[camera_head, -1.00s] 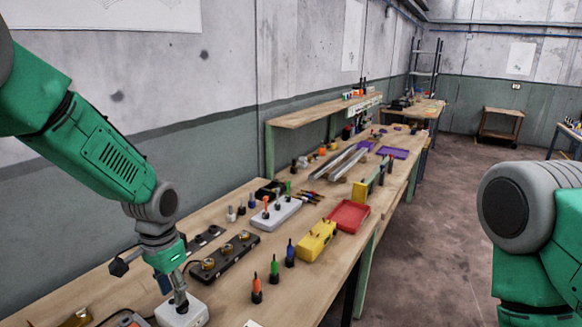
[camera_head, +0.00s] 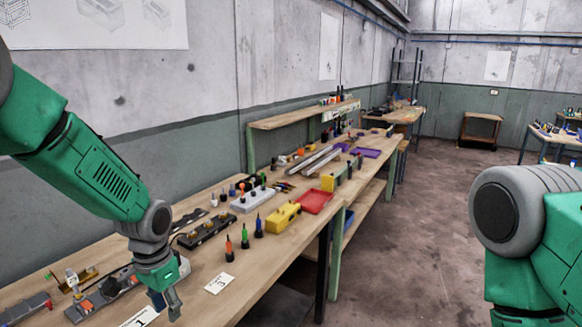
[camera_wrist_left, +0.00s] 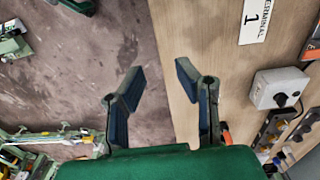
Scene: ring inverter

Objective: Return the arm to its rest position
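My left arm comes in from the left in the head view. Its gripper (camera_head: 168,303) points down near the bench's front edge, beside the label card marked 1 (camera_head: 140,318). In the left wrist view the two fingers (camera_wrist_left: 160,78) stand apart with nothing between them. One finger is over the floor and the other over the bench edge. A white box with a dark knob (camera_wrist_left: 277,88) sits on the bench to their right. My right arm shows only as a green and grey link at the right; its gripper is out of view.
The wooden bench (camera_head: 200,278) runs along the wall. On it are a card marked 3 (camera_head: 219,283), a black socket strip (camera_head: 206,232), a yellow box (camera_head: 283,217), a red tray (camera_head: 315,201) and several coloured pegs. Bare floor (camera_head: 400,250) lies to the right.

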